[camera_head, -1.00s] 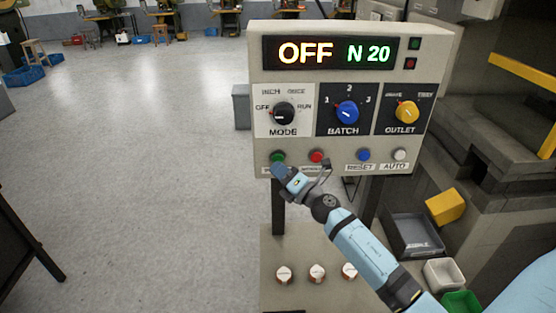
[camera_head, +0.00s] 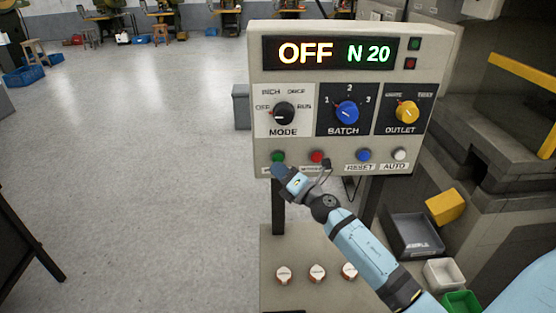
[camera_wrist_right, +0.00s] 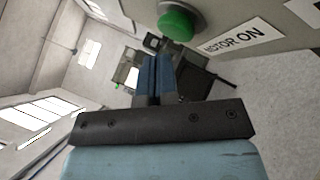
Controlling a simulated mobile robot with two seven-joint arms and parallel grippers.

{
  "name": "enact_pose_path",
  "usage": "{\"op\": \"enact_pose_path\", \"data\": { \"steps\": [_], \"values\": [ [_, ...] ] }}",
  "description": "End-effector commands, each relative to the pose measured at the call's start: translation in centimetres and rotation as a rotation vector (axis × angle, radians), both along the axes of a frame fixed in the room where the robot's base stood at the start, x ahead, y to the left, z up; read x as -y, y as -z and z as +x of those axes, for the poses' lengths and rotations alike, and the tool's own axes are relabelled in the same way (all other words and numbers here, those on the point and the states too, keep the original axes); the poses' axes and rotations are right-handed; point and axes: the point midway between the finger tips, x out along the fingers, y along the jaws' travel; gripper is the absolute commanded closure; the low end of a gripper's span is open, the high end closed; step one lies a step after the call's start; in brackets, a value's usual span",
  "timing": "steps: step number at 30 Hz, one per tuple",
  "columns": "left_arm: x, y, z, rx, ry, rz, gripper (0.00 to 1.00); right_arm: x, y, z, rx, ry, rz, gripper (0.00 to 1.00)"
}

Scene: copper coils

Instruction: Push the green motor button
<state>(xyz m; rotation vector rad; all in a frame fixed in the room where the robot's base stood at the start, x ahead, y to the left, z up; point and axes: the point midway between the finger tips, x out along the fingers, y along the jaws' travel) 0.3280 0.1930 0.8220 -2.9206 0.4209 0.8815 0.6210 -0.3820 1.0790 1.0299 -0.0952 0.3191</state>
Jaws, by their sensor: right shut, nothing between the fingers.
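The green motor button (camera_head: 278,156) is at the left end of the lower button row on the control panel (camera_head: 440,60). In the right wrist view the green button (camera_wrist_right: 176,25) shows large, beside a "MOTOR ON" label (camera_wrist_right: 235,38). My right gripper (camera_head: 279,171) is just below the button in the head view, apart from it. In the right wrist view its shut fingers (camera_wrist_right: 155,75) point past the button, with nothing between them. The display (camera_head: 330,53) reads "OFF N 20". My left gripper is not in view.
Red (camera_head: 317,156), blue (camera_head: 363,155) and white (camera_head: 399,155) buttons sit right of the green one. Black (camera_head: 284,114), blue (camera_head: 346,113) and yellow (camera_head: 407,112) knobs are above. Bins (camera_head: 415,237) lie at lower right.

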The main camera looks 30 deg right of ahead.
Motion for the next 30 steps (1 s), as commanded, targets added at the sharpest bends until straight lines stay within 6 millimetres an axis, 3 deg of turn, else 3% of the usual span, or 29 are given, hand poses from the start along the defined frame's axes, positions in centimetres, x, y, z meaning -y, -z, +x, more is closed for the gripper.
{"op": "enact_pose_path", "data": {
  "steps": [30],
  "values": [
    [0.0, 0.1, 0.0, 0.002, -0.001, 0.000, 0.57, 0.6, 0.0, 1.1, 0.000, 0.000, -0.001, 1.00]
  ]
}}
